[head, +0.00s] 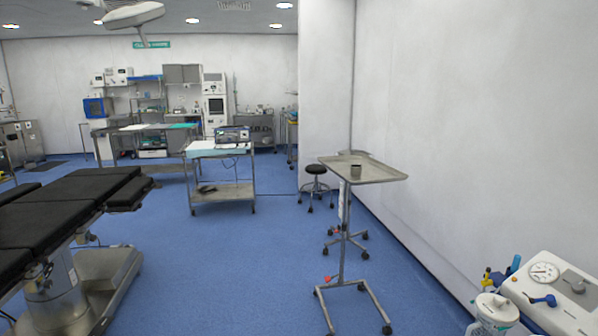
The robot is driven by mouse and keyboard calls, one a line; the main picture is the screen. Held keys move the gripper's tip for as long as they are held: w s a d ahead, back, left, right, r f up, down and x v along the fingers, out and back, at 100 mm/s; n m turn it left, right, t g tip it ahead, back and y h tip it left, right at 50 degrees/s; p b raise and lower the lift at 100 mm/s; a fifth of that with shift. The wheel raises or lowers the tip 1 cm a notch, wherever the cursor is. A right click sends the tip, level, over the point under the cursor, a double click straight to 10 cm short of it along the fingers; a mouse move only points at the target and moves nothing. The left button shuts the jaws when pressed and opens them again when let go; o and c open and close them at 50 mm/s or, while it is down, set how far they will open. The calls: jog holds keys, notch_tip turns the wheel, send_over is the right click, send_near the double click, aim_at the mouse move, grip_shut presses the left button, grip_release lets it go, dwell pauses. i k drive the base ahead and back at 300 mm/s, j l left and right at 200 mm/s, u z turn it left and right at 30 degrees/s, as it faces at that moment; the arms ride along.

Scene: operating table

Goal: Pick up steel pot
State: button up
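The tray sits on a thin upright post with a wheeled base. My gripper is not in view.
A black operating table (68,208) fills the left side. A wheeled cart (222,195) and a black stool (314,186) stand farther back. A white machine (560,290) is at the lower right. Blue floor (240,265) is clear between the operating table and the tray stand.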

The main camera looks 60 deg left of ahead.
aim_at(356, 169)
jog(key=u, duration=1.75)
jog(key=i+z, duration=0.15)
jog(key=i, duration=0.4)
jog(key=i+j+z, duration=0.15)
jog(key=i, duration=0.4)
jog(key=i+j+z, duration=0.15)
jog(key=i, duration=0.4)
jog(key=i+j+z, duration=0.15)
jog(key=i, duration=0.4)
jog(key=i+j+z, duration=0.15)
jog(key=i+j, duration=0.25)
jog(key=i+j+z, duration=0.15)
jog(key=i+j, duration=0.2)
jog(key=i, duration=0.25)
